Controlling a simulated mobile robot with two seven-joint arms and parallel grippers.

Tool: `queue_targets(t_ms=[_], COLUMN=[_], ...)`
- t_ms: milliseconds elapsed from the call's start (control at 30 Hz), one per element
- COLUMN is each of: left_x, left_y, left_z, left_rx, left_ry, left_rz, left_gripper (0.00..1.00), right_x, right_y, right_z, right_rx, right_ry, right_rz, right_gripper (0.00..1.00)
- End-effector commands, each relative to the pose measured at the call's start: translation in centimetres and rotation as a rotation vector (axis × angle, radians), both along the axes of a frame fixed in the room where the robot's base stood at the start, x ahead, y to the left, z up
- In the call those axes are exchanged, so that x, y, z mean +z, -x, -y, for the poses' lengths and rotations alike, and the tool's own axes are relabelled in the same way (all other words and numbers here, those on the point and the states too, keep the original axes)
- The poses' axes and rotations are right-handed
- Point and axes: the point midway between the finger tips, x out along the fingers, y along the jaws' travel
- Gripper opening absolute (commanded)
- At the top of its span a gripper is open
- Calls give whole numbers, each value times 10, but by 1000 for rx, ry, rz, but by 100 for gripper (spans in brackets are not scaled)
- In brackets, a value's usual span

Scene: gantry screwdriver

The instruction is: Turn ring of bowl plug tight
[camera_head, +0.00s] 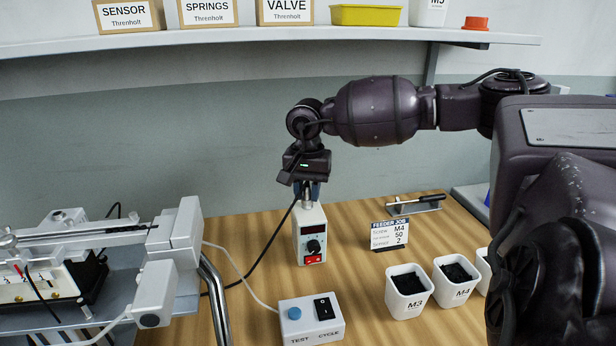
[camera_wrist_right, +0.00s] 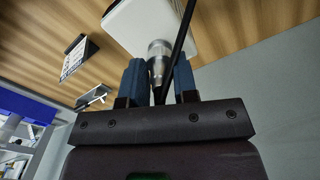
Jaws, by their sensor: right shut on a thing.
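The white controller box (camera_head: 311,228) with a black knob and red switch stands on the wooden bench. The silver bowl plug (camera_wrist_right: 158,54) with its ring sits at the top of the box, and a dark cable runs beside it. My right gripper (camera_head: 307,191) points down over the box from above. The fingers hide much of the plug in the head view. My left gripper is not in view.
A blue-button test box (camera_head: 311,320) stands in front. Bins of screws (camera_head: 408,292) and a feeder job card (camera_head: 389,235) are to the right. A gantry rig (camera_head: 178,240) is at the left. A shelf (camera_head: 270,42) with boxes runs above the arm.

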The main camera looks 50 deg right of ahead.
Motion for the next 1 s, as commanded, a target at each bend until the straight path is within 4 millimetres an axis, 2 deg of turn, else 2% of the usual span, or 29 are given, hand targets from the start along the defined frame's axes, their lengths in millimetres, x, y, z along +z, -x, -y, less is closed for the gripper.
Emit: queue_targets(t_ms=[300, 667, 1000], left_x=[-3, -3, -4], left_y=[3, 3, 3], left_z=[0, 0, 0], left_rx=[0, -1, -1], left_ry=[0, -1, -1], left_rz=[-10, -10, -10], left_gripper=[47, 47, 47], right_x=[-1, -1, -2], right_y=[0, 0, 0], right_z=[0, 1, 0], right_rx=[-312, -495, -830], right_ry=[2, 1, 2], right_rz=[-1, -2, -3], right_gripper=[10, 10, 10])
